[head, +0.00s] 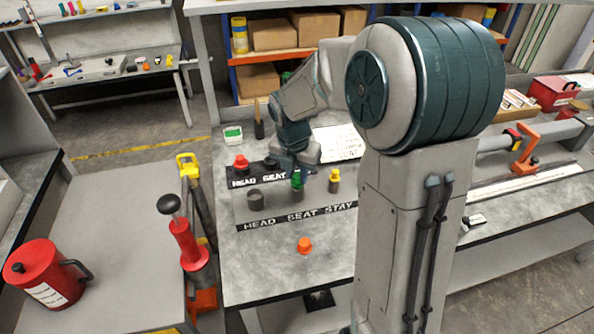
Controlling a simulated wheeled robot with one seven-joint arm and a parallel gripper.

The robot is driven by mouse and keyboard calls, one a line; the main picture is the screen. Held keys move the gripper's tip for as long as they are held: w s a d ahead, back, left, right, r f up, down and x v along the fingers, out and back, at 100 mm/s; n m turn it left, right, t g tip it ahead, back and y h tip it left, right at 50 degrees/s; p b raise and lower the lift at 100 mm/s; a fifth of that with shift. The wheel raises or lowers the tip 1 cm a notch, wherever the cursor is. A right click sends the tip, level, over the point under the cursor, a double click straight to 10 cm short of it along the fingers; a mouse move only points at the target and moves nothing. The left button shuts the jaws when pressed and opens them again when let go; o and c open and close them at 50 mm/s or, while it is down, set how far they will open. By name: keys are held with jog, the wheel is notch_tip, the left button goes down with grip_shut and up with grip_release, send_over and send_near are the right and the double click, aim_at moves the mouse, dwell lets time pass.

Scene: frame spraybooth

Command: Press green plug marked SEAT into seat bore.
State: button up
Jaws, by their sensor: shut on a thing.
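The green plug (297,179) shows just below my gripper (296,167), in the middle of the bench. My gripper is shut on it and partly hides it. The plug appears upright, in line with the SEAT word on the front label strip (274,221). The seat bore beneath it is mostly hidden, and I cannot tell how far the plug is in it. A dark grey open tube (255,200) stands to the left, behind the HEAD word. A yellow plug (335,174) sits on a short tube to the right.
A red plug (241,162) stands at the back strip marked HEAD SEAT (258,180). An orange plug (304,245) lies at the front. The front left bench is clear.

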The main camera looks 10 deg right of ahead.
jog(key=shift+f, duration=0.55)
jog(key=o, duration=1)
jog(key=shift+r, duration=0.1)
jog(key=r, duration=0.4)
jog(key=s+a+r, duration=0.1)
jog(key=r, duration=0.8)
jog(key=shift+s+a+r, duration=0.15)
jog(key=shift+s+r, duration=0.1)
jog(key=shift+s, duration=0.1)
jog(key=s+f+m, duration=0.2)
jog(key=s+m, duration=0.4)
jog(key=m, duration=0.3)
jog(key=s+d+f+m+t, duration=0.1)
jog(key=s+f+m, duration=0.1)
jog(key=s+m, duration=0.5)
jog(key=s+f+m+y, duration=0.1)
jog(key=s+m, duration=0.5)
jog(key=m, duration=0.6)
jog(key=shift+s+d+f+t, duration=0.15)
jog(key=shift+f+t, duration=0.15)
jog(key=shift+f, duration=0.1)
